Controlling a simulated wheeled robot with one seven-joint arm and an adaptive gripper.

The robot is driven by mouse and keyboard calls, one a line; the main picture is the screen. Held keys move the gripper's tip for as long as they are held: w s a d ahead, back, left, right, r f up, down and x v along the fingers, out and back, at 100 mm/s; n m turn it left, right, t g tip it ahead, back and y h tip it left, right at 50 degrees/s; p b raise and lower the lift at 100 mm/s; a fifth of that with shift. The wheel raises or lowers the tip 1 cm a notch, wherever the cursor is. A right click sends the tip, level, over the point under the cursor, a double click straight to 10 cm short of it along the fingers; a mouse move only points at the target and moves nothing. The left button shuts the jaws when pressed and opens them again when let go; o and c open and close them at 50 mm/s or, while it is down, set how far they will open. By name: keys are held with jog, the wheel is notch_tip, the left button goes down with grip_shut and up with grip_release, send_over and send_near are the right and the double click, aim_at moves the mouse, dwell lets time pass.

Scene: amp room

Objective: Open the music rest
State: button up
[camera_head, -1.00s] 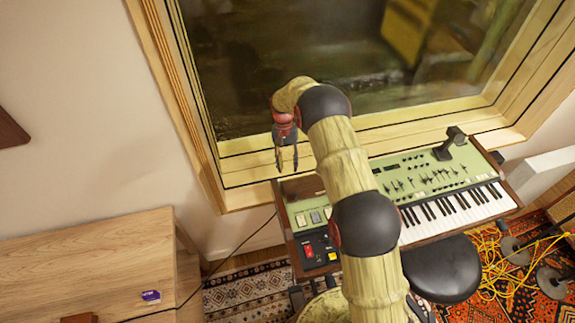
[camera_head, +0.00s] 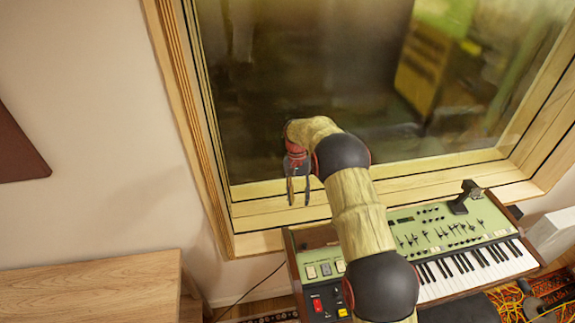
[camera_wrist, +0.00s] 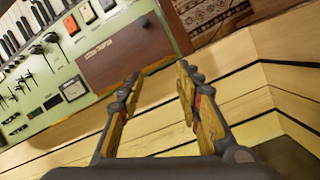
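A green synthesizer keyboard with dark wood ends (camera_head: 437,235) stands below the window, and it also shows upside down in the wrist view (camera_wrist: 66,58). A brown wooden panel with a small label (camera_wrist: 125,55) lies on its top at one end. I cannot tell for sure whether this panel is the music rest; it looks flat. My gripper (camera_head: 298,200) hangs near the window sill, behind the keyboard's left end. In the wrist view my gripper (camera_wrist: 158,78) is open and empty, its fingertips near the panel's edge. My arm hides the middle of the keyboard.
A pale wooden window frame (camera_head: 270,241) and sill run close behind the keyboard. A dark object (camera_head: 466,197) stands at the keyboard's back right. A wooden cabinet (camera_head: 90,288) is at the lower left. Yellow cables (camera_head: 508,303) lie on the rug at right.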

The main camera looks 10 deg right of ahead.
jog(key=s+f+n, duration=0.2)
jog(key=s+f, duration=0.1)
jog(key=s, duration=0.1)
jog(key=s+r+n+t+b, duration=0.1)
jog(key=s+r+t+b, duration=0.1)
jog(key=s+r, duration=0.7)
jog(key=s+r+n+t+b, duration=0.1)
jog(key=s+r+t, duration=0.3)
jog(key=s+r, duration=0.5)
jog(key=s+r+n+t+b, duration=0.1)
jog(key=s+r+b, duration=0.3)
jog(key=s+r, duration=0.5)
jog(key=s+t, duration=0.1)
jog(key=s, duration=0.9)
jog(key=shift+r+t, duration=0.3)
jog(key=shift+t, duration=0.1)
jog(key=shift+a, duration=0.1)
